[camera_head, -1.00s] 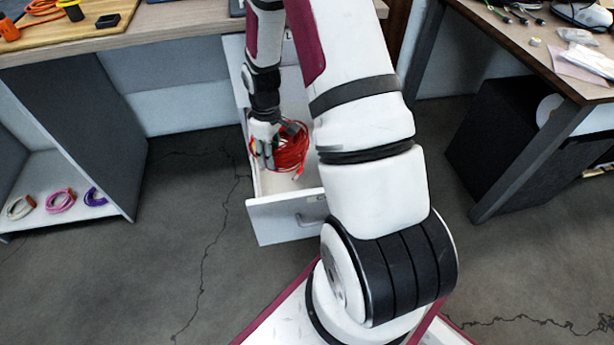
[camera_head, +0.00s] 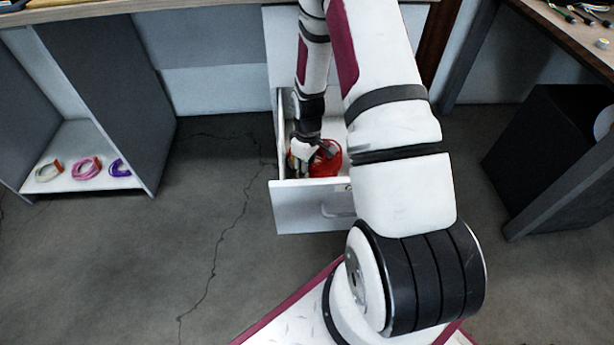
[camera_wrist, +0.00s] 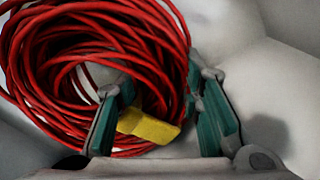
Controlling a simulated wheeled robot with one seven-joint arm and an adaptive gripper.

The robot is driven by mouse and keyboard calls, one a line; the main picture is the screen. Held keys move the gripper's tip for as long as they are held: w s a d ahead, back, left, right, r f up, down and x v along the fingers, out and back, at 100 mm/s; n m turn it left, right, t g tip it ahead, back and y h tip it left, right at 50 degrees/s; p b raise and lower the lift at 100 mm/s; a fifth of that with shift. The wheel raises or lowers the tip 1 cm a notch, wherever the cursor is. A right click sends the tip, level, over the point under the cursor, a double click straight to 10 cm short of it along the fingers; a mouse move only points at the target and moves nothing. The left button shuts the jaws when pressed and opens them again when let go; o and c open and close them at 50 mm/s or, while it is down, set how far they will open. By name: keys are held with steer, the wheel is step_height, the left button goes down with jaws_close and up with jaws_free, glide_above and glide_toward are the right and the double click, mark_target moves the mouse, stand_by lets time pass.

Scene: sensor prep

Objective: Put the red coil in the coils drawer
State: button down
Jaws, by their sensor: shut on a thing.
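The red coil (camera_head: 328,160) is a loose bundle of red cable inside the open white drawer (camera_head: 300,207); it also fills the left of the wrist view (camera_wrist: 165,65). My gripper (camera_head: 301,165) reaches down into the drawer at the coil's left side. In the wrist view its green-padded fingers (camera_wrist: 158,118) stand on either side of a yellow piece and some red strands, so it is shut on the coil. The drawer's pale inner surfaces show around the coil. Whether the coil rests on the drawer floor I cannot tell, and my arm hides part of the drawer.
A shelf (camera_head: 85,181) at the left holds a tan, a pink and a purple coil. A desk (camera_head: 150,5) runs above the drawer. Another desk (camera_head: 575,40) stands at the right with a black box (camera_head: 540,140) under it. Cracked floor is clear in front.

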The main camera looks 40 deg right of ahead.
step_height(320, 180, down, 3)
steer(key=shift+r+b, duration=0.1)
steer(key=shift+b, duration=0.35)
steer(key=c, duration=1.1)
jaws_free()
steer(key=shift+o, duration=0.2)
